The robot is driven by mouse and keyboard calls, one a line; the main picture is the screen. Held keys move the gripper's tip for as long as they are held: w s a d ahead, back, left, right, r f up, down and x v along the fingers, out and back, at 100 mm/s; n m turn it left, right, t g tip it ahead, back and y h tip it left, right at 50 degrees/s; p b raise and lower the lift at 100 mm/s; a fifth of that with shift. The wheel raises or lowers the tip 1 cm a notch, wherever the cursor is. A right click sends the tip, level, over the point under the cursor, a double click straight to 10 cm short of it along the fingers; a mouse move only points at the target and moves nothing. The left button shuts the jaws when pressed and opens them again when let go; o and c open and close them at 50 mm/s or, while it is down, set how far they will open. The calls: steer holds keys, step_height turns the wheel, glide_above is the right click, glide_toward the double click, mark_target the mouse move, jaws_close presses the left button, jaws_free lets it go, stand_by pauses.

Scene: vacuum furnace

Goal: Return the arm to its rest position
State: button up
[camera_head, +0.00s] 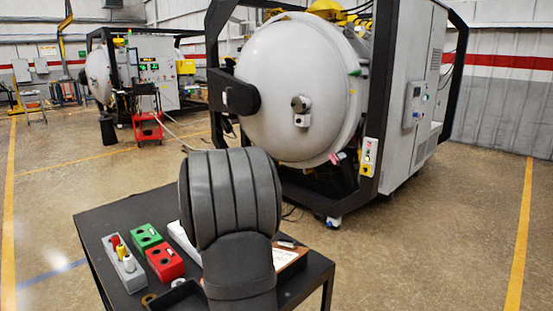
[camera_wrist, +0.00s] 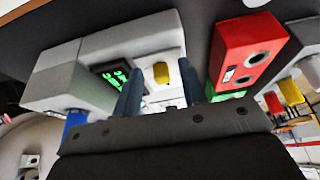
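My gripper (camera_wrist: 160,68) shows in the wrist view with its two blue-grey fingers apart and nothing visible between them but a yellow knob beyond. In the head view my dark grey arm rises in front of the black table (camera_head: 110,219), and my gripper is hidden behind it. The wrist view looks across a light grey device (camera_wrist: 120,45) with a green lit display (camera_wrist: 115,75) and the yellow knob (camera_wrist: 160,73). A red two-hole block (camera_wrist: 245,50) lies right of the fingers. I cannot tell the exact clearance to these things.
On the table's left stand a grey holder (camera_head: 128,275) with coloured pegs, a green block (camera_head: 146,237) and the red block. A big white furnace (camera_head: 290,85) stands behind the table. Floor (camera_head: 420,240) to the right is clear. A red cart (camera_head: 147,128) stands far left.

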steer(key=shift+r, duration=0.1)
stand_by(0.3)
steer(key=v, duration=1.7)
steer(key=x, duration=1.7)
steer(key=w+a, duration=0.3)
steer(key=shift+w+a, duration=0.15)
steer(key=shift+a, duration=0.1)
steer(key=v, duration=1.8)
steer(key=x, duration=0.8)
steer(key=shift+w+a+r, duration=0.2)
steer(key=shift+w+a, duration=0.05)
steer(key=shift+w, duration=0.05)
